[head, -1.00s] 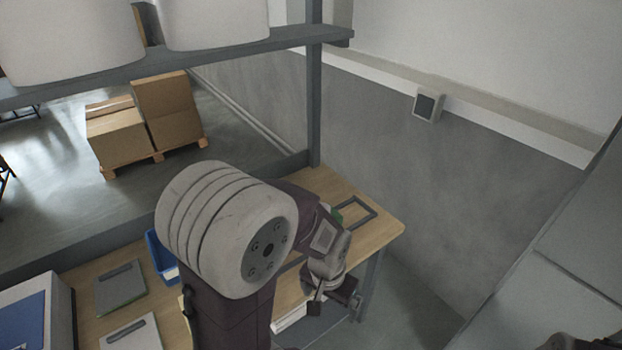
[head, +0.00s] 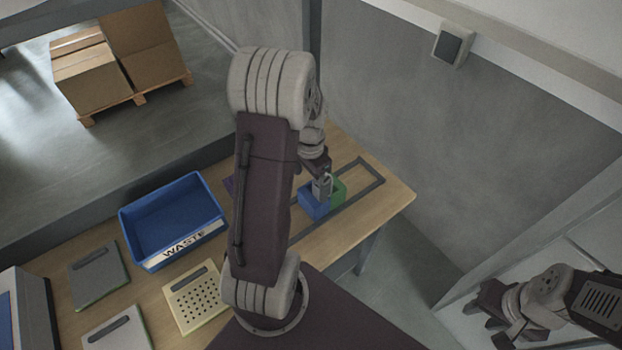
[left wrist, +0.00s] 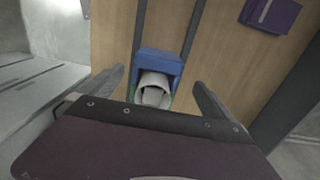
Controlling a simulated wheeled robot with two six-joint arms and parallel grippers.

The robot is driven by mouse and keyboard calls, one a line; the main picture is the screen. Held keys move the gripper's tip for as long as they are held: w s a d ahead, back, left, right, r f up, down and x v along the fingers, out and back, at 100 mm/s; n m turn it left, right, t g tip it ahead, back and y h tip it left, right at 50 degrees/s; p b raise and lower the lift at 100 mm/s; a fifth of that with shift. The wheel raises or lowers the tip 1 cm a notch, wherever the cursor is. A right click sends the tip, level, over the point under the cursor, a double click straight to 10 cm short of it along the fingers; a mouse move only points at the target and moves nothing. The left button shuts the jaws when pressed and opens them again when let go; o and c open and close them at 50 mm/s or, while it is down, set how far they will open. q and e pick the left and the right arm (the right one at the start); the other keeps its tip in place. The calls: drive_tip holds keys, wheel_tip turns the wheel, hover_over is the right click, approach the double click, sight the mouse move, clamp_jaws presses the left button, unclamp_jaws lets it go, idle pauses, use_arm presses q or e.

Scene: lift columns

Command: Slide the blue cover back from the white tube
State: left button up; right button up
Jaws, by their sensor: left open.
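The blue cover (head: 312,206) sits on the dark rail frame on the table, beside a green block (head: 339,189). In the left wrist view the blue cover (left wrist: 160,60) arches over the white tube (left wrist: 153,88), whose round open end faces the camera. A little green shows beside the tube's lower part. My left gripper (head: 322,188) is over the cover; in the left wrist view its open fingers stand apart on both sides of the cover. I cannot tell whether they touch it. My right gripper (head: 497,316) is away from the table at the lower right.
The dark rail frame (head: 371,166) runs along the right of the wooden table. A blue waste bin (head: 140,223), a perforated cream plate (head: 195,298) and grey panels (head: 98,276) lie to the left. A purple piece (left wrist: 271,14) lies near the rails.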

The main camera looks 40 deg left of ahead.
sight(310, 196)
use_arm(q)
drive_tip(key=shift+s+f, duration=0.15)
drive_tip(key=shift+f, duration=0.1)
wheel_tip(310, 196, down, 8)
drive_tip(key=shift+s+d+f, duration=0.1)
drive_tip(key=shift+d+f, duration=0.05)
drive_tip(key=c, duration=1.4)
drive_tip(key=shift+c, duration=0.2)
